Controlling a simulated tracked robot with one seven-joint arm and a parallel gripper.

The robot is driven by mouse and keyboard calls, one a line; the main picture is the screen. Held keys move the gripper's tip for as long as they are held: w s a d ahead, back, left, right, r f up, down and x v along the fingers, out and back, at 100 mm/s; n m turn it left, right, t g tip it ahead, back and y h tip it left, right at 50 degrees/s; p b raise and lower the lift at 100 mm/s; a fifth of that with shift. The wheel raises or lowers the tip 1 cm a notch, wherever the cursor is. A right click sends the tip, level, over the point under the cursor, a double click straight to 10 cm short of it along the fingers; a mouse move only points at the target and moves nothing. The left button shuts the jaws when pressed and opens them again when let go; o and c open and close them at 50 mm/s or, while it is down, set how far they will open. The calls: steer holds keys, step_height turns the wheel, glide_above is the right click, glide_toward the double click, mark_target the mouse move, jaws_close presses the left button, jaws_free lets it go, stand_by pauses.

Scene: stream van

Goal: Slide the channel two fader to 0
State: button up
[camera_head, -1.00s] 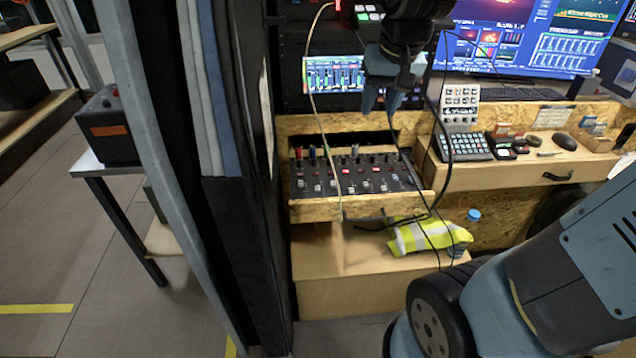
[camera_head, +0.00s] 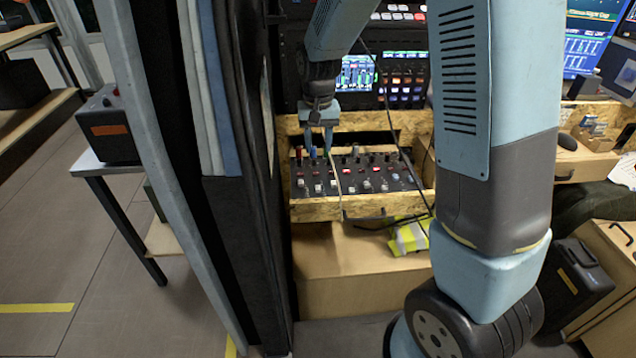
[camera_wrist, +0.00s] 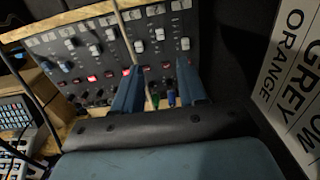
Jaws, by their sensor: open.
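The audio mixer (camera_head: 350,180) is a dark panel with faders and colored knobs, set in an open wooden drawer. My gripper (camera_head: 319,150) hangs over the mixer's back left part, fingers pointing down. In the wrist view my gripper (camera_wrist: 160,88) is open, its two blue fingers apart, with green and blue knobs showing between them. The mixer (camera_wrist: 110,55) fills the upper part of that view, with a row of pale fader caps beyond the fingertips. I cannot tell which fader is channel two, as the labels are too small to read. No fader is between the fingers.
A thin pale cable (camera_head: 336,182) hangs across the mixer, and it passes close to the fingers in the wrist view (camera_wrist: 122,35). A dark wall (camera_head: 245,180) stands close on the left. A yellow safety vest (camera_head: 408,236) lies below the drawer.

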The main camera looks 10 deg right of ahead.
mark_target(318, 187)
step_height(318, 187, down, 14)
steer(key=shift+r, duration=0.1)
stand_by(0.5)
jaws_close()
stand_by(0.4)
steer(key=shift+w, duration=0.1)
